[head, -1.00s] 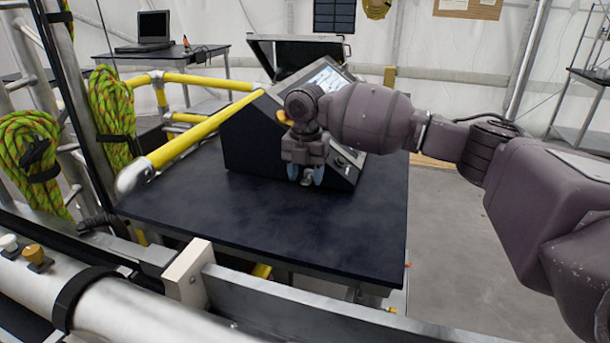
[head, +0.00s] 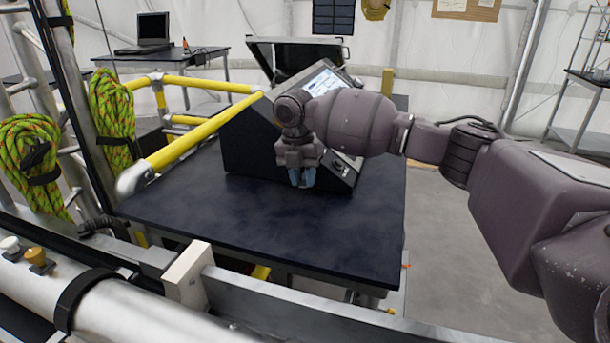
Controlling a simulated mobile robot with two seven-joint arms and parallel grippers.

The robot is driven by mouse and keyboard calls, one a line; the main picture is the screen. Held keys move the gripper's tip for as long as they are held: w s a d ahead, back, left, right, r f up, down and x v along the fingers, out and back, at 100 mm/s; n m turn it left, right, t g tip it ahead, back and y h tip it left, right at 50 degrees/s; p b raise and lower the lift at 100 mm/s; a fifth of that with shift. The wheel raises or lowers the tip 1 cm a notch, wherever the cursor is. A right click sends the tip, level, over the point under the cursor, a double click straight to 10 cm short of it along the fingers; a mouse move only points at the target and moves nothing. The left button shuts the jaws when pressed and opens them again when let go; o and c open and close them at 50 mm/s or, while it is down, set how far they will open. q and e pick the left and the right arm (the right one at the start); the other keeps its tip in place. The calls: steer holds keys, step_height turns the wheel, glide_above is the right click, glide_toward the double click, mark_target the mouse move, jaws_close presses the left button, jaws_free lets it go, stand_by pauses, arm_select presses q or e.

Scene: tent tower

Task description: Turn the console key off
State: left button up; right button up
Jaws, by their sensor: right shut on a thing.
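The black console (head: 250,143) stands on the dark table, its sloped panel facing right with a lit screen (head: 326,82) on it. My right gripper (head: 302,179) points down in front of the console's lower panel, its blue-tipped fingers close together. It is shut on the console key, which the fingers and wrist hide from view. The key's turn position cannot be seen. A small round panel fitting (head: 338,166) shows just right of the fingers. My left gripper is not in view.
The dark table top (head: 270,225) is clear in front of the console. A yellow rail (head: 190,145) runs along its left side. Green ropes (head: 112,110) hang at the left. An open black case (head: 296,50) stands behind the console.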

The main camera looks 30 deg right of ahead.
steer(key=shift+w+a+g+h, duration=0.1)
steer(key=shift+w+g+h, duration=0.05)
steer(key=shift+g+h, duration=0.3)
steer(key=o, duration=0.9)
steer(key=shift+p+v, duration=0.7)
steer(key=shift+v, duration=4.65)
